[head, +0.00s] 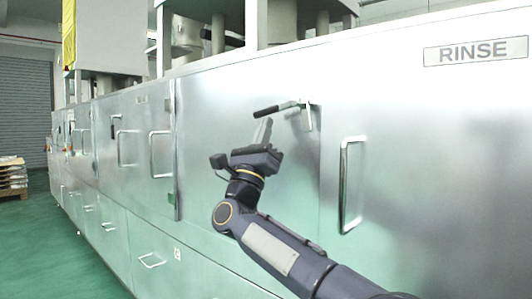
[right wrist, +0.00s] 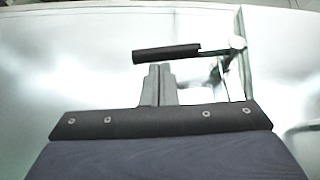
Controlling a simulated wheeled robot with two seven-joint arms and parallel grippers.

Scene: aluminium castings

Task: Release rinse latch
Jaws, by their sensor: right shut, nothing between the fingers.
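The rinse latch (head: 284,109) is a lever with a black grip on a metal bracket, mounted near the top of the steel machine front. Its grip points left and lies about level. In the right wrist view the latch's black grip (right wrist: 167,54) crosses just beyond the fingertips. My right gripper (head: 263,130) is shut and empty, its fingertips just below the grip. It also shows in the right wrist view (right wrist: 158,70), with the fingers together. I cannot tell whether the fingertips touch the grip. My left gripper is not in view.
A vertical bar handle (head: 347,185) stands right of the latch, under the RINSE sign (head: 476,50). More handles (head: 152,146) line the machine to the left. The green floor (head: 60,245) at the left is open, and a pallet stack (head: 12,176) stands far off.

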